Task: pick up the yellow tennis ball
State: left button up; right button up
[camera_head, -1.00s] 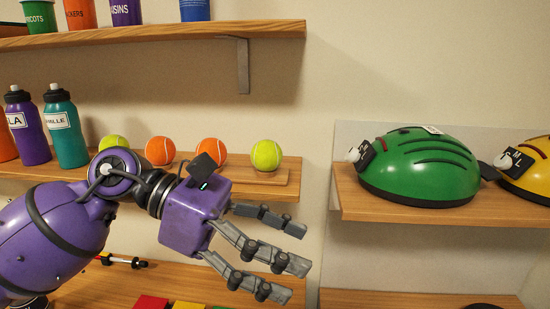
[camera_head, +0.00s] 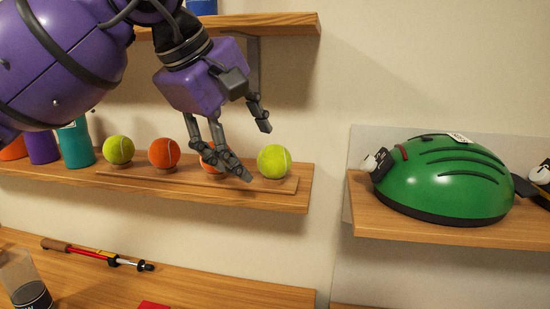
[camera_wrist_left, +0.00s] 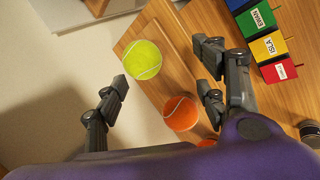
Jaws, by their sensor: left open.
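A yellow tennis ball (camera_head: 274,161) sits at the right end of a wooden rack (camera_head: 240,183) on the middle shelf. It also shows in the left wrist view (camera_wrist_left: 143,59), between the spread fingers and ahead of them. A second yellow ball (camera_head: 118,150) sits at the rack's left end. Two orange balls are between them; the left one (camera_head: 164,152) is clear, and the right one (camera_head: 206,158) is partly hidden by my fingers. My left gripper (camera_head: 251,148) is open and empty, just left of and above the right yellow ball in the picture. My right gripper is out of view.
A green helmet (camera_head: 448,178) rests on a separate shelf to the right. Bottles (camera_head: 77,146) stand left on the ball shelf. An upper shelf (camera_head: 285,25) with a bracket is above. Labelled coloured blocks (camera_wrist_left: 270,45) show below in the wrist view.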

aim_at(269, 149)
pick_arm(q)
jog(key=shift+w+d, duration=1.2)
jog(key=shift+w, duration=0.25)
jog(key=x, duration=0.5)
jog(key=shift+w+d+p, duration=0.1)
jog(key=shift+w+p, duration=0.1)
jog(key=shift+p, duration=0.15)
jog(key=shift+s, duration=0.1)
jog(key=c, duration=1.1)
